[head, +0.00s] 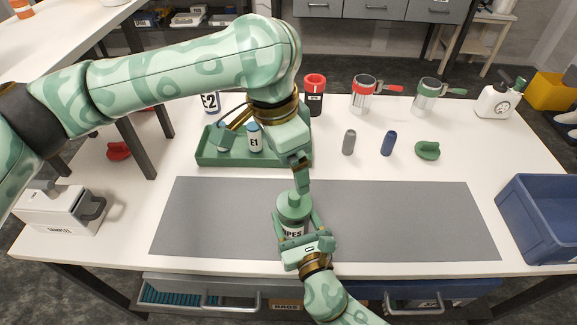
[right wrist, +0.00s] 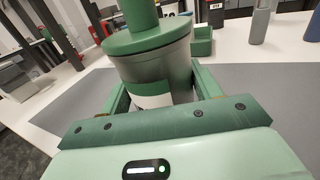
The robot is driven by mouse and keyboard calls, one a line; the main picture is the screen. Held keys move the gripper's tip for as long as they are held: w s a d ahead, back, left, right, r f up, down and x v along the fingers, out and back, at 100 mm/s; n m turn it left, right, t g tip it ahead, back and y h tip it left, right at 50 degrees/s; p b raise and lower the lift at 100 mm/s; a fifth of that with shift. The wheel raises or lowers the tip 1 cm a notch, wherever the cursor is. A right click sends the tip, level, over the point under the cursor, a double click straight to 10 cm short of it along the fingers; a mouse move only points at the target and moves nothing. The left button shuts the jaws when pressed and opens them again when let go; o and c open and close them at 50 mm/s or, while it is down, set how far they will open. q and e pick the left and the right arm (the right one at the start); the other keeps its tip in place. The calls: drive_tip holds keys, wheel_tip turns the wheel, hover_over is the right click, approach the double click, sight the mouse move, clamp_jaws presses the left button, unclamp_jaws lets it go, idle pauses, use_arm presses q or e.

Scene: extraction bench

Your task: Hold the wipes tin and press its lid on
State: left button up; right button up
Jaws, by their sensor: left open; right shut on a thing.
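The wipes tin (head: 293,231), grey-green with a white label, stands on the grey mat at the front centre. My right gripper (head: 296,218) is shut around its body from the front; the tin also shows between the fingers in the right wrist view (right wrist: 165,72). A green lid (head: 293,206) with a round knob lies on top of the tin. In the right wrist view the lid (right wrist: 145,39) sits at the tin's rim; I cannot tell whether it is fully seated. My left gripper (head: 302,180) is open, pointing down just above and behind the knob, holding nothing.
The grey mat (head: 400,220) is clear on both sides. Behind it are a green tray (head: 215,158) with bottles, a grey cylinder (head: 349,143), a blue cylinder (head: 388,144) and a green piece (head: 428,150). A blue crate (head: 545,220) stands right, a white device (head: 62,210) left.

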drive_tip(key=o, duration=1.5)
drive_tip(key=shift+c, duration=0.2)
drive_tip(key=shift+s, duration=0.1)
drive_tip(key=p+v, duration=0.1)
drive_tip(key=v, duration=1.5)
drive_tip(key=shift+s+d, duration=0.1)
drive_tip(key=shift+s, duration=0.05)
